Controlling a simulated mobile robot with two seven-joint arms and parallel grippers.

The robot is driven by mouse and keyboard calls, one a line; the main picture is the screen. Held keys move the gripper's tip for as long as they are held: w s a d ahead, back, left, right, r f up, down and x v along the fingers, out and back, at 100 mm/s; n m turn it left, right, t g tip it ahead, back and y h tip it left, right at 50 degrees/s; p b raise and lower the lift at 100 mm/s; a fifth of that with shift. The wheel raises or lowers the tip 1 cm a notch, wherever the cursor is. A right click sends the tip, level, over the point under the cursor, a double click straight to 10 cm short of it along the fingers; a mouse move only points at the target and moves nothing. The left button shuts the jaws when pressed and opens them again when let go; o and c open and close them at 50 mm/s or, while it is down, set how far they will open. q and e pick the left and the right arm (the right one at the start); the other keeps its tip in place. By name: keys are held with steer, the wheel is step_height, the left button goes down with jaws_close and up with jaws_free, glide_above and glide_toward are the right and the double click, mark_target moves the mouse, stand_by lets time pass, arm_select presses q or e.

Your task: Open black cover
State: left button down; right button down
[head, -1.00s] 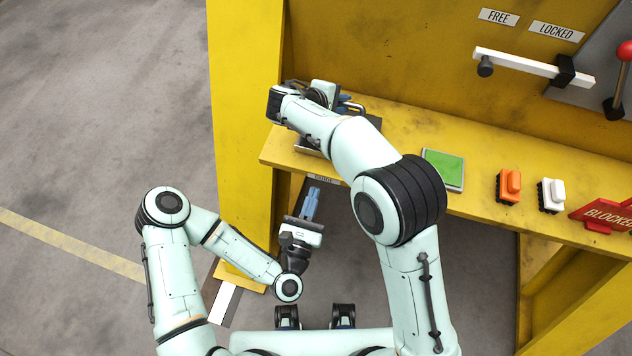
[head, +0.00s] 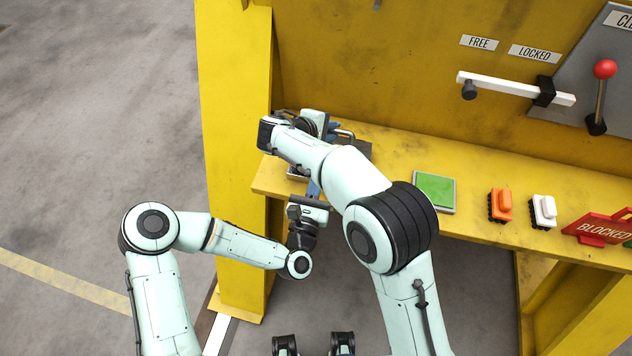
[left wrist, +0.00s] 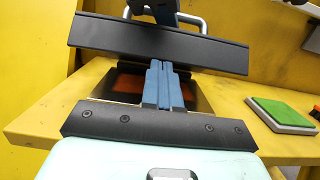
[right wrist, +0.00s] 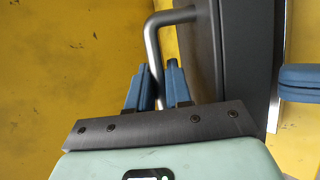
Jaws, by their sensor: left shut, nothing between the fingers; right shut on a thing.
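The black cover (left wrist: 105,35) is raised at a tilt in the left wrist view, above a box with something orange (left wrist: 128,82) inside. Its metal handle (right wrist: 152,50) runs between the blue fingers of my right gripper (right wrist: 160,82), which is shut on it. The cover's dark face (right wrist: 245,50) fills the right of that view. In the head view my right arm largely hides the cover and box. My left gripper (left wrist: 165,82) is shut and empty, its fingers at the cover's lower edge in front of the opening; I cannot tell whether they touch it.
The yellow shelf (head: 390,155) also holds a green pad (head: 435,189), an orange switch (head: 501,204), a white switch (head: 543,210) and a red BLOCKED sign (head: 598,229). A white bar (head: 510,88) and red-knobbed lever (head: 604,75) are on the wall. A yellow post (head: 237,160) stands left.

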arm_select(q)
steer(key=shift+w+r, duration=0.25)
steer(key=shift+r, duration=0.3)
steer(key=shift+w+r, duration=0.25)
steer(key=shift+r, duration=0.25)
arm_select(e)
steer(key=shift+s+a+f, duration=0.1)
steer(key=shift+a+f, duration=0.05)
arm_select(q)
steer(key=shift+d, duration=0.1)
arm_select(e)
steer(key=c, duration=1.1)
jaws_free()
